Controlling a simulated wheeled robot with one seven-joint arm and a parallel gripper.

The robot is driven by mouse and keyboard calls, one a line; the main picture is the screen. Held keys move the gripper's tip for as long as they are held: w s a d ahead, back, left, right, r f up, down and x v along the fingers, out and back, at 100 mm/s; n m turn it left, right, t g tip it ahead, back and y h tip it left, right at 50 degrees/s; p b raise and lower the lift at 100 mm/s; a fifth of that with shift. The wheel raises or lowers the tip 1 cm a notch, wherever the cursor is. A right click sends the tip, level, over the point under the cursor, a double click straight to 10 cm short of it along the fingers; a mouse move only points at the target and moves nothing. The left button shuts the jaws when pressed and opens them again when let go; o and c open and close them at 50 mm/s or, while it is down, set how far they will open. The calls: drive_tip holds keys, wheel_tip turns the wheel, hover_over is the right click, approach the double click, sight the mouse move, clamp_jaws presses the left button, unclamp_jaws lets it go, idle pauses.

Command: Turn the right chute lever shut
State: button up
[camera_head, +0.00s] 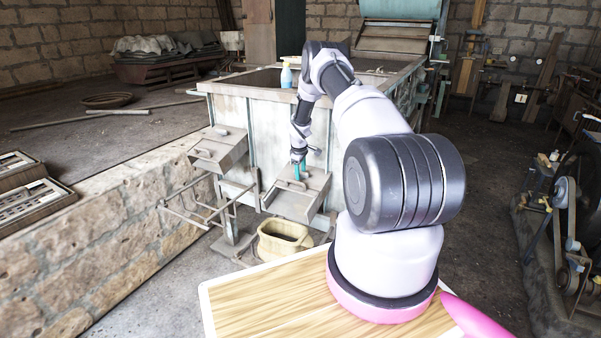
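The right chute (292,206) is a grey sloping box on the front of the large machine. A small bar handle (290,185) shows on its top face, and I take this to be its lever. My gripper (299,178) points down at the right chute, with its teal fingertips at or just above the upper part of the chute, close to the handle. The fingers look close together, but they are too small to tell whether they touch the handle or hold it. The left chute (218,150), with a similar handle, is apart from my gripper.
A yellowish bucket (283,240) stands below the right chute. A metal frame (205,215) juts out under the left chute. A spray bottle (286,75) stands on the machine's edge. A stone wall (90,245) bounds the left. Belt machinery (570,200) stands at right.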

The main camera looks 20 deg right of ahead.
drive_tip(key=v, duration=1)
drive_tip(key=shift+r, duration=0.35)
drive_tip(key=shift+s+a, duration=0.1)
drive_tip(key=s+a+r+m+t, duration=0.1)
drive_tip(key=s+a+r+m, duration=0.3)
drive_tip(key=r, duration=0.7)
drive_tip(key=s+a+r, duration=0.2)
drive_tip(key=s+r, duration=0.3)
drive_tip(key=r, duration=0.6)
drive_tip(key=s+a+r+m+t, duration=0.1)
drive_tip(key=s+a+r, duration=0.35)
drive_tip(key=r, duration=0.55)
drive_tip(key=s+a+r+m+y, duration=0.1)
drive_tip(key=s+a+r+m, duration=0.1)
drive_tip(key=s+r, duration=0.4)
drive_tip(key=s+a+r+m+y, duration=0.15)
drive_tip(key=s+r, duration=0.25)
drive_tip(key=s, duration=0.5)
drive_tip(key=s+a+m+t, duration=0.1)
drive_tip(key=s+a, duration=0.2)
drive_tip(key=s, duration=0.6)
drive_tip(key=s+a+m+t+y, duration=0.1)
drive_tip(key=s+a+m, duration=0.1)
drive_tip(key=s, duration=0.6)
drive_tip(key=shift+s+a+r, duration=0.25)
drive_tip(key=shift+s+a, duration=0.15)
drive_tip(key=shift+a, duration=0.25)
